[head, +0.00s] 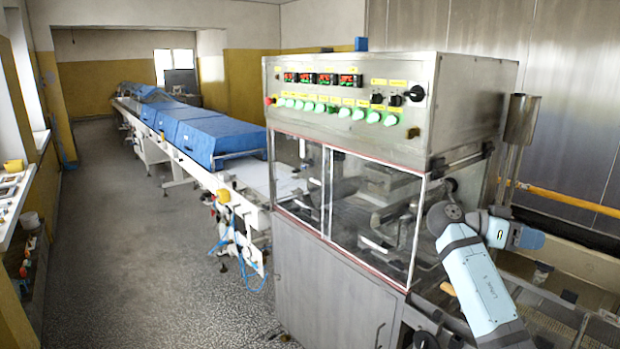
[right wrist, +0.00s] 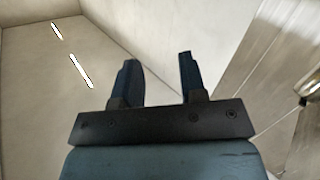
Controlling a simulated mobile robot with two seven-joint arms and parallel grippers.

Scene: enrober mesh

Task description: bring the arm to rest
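My right arm (head: 480,287) rises from the lower right in the head view, in front of the right end of the enrober machine (head: 350,110). It bends near the machine's glass corner, and its upper part turns to the right. I cannot make out its fingers in the head view. In the right wrist view my right gripper (right wrist: 158,60) has its two dark fingers apart. Nothing is between them, and only pale wall and ceiling surfaces show beyond. My left gripper and arm are not in view.
The conveyor with blue covers (head: 215,138) runs back to the left. A steel cylinder (head: 521,118) stands on a post just behind my right arm. A yellow pipe (head: 565,197) runs along the metal wall. The speckled floor (head: 150,260) at left is mostly clear.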

